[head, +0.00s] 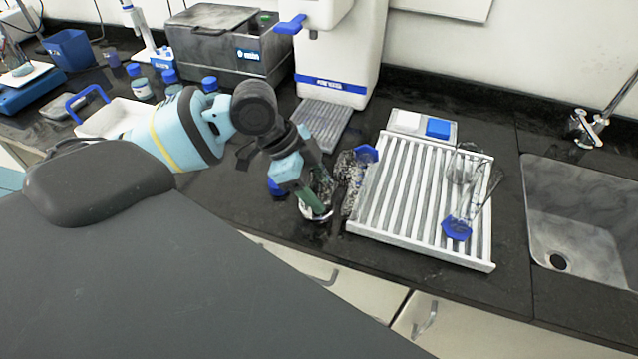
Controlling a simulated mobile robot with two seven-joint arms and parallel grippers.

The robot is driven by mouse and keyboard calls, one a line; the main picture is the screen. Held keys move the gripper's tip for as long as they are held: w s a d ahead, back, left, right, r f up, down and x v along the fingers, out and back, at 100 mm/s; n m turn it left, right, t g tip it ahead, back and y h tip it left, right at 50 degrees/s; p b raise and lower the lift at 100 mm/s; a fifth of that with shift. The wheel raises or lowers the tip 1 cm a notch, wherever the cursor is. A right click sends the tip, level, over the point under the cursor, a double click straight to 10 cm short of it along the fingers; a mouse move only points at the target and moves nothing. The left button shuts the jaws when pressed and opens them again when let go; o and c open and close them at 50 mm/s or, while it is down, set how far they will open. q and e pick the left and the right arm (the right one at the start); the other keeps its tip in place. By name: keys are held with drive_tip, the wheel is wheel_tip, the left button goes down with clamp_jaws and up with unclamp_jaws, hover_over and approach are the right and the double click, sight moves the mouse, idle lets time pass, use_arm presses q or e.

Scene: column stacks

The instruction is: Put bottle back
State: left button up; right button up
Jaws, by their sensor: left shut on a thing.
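My left gripper (308,178) is shut on a clear bottle (318,212) above the dark counter, left of the drying rack. The bottle shows only in part behind the fingers, and I cannot tell whether it touches the counter. A second clear glass vessel (352,178) with a blue part stands or leans at the rack's left edge. Another clear glass vessel (462,190) with a blue base lies on the white slatted rack (400,200). Several small blue-capped bottles (171,78) stand at the back left. My right gripper is not in view.
A white dispenser (340,50) with a grey grille (322,122) stands behind the gripper. A grey bath (225,45) is left of it. A sink (580,215) is at the right. A white tray (110,116) with a blue handle lies at left. The counter's front edge is close.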

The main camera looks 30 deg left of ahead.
use_arm(q)
drive_tip(key=shift+f, duration=0.1)
drive_tip(key=o, duration=1.2)
drive_tip(key=shift+s, duration=0.1)
drive_tip(key=shift+o, duration=0.2)
drive_tip(key=v, duration=1.2)
drive_tip(key=shift+p, duration=0.3)
